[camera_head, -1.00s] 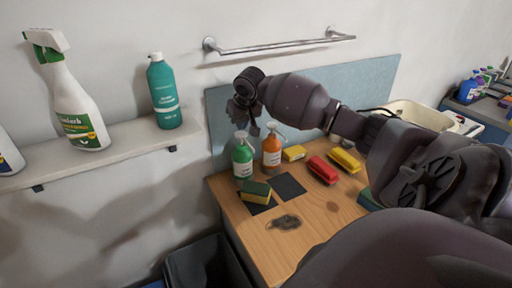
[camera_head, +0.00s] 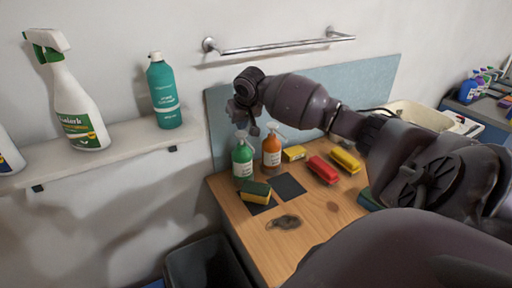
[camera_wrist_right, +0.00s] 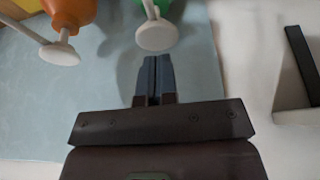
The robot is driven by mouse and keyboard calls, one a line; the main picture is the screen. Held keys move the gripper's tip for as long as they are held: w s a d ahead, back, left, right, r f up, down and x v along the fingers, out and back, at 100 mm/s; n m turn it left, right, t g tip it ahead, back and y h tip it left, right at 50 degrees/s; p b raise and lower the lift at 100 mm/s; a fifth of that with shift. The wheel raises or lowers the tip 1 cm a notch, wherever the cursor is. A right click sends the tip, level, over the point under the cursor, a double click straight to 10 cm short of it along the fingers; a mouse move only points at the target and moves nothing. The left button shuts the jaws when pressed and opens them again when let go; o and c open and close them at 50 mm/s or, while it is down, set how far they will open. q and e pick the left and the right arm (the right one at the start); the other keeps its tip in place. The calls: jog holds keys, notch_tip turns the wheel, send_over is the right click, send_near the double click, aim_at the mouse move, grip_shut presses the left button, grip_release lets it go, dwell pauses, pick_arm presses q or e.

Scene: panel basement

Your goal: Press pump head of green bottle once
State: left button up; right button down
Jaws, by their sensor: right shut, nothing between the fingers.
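The green bottle (camera_head: 242,160) stands upright at the back left of the wooden table, with a pale pump head on top. My right gripper (camera_head: 241,118) is above and close to its pump head in the head view. In the right wrist view the gripper (camera_wrist_right: 153,62) is shut and empty, its fingertips just below the green bottle's white pump head (camera_wrist_right: 156,35) in the picture. I cannot tell whether they touch. The orange bottle (camera_head: 271,153) stands right beside the green one; its white pump head (camera_wrist_right: 60,53) also shows in the wrist view. My left gripper is not in view.
A green-and-yellow sponge (camera_head: 255,193) lies in front of the green bottle. A wall shelf (camera_head: 100,142) holds a spray bottle (camera_head: 76,112) and a teal bottle (camera_head: 164,92).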

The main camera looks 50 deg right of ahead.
aim_at(241, 134)
jog(key=shift+f, duration=0.3)
dwell(0.4)
jog(key=shift+f, duration=0.35)
jog(key=shift+f, duration=0.95)
jog(key=shift+r, duration=1.55)
jog(key=shift+r, duration=3)
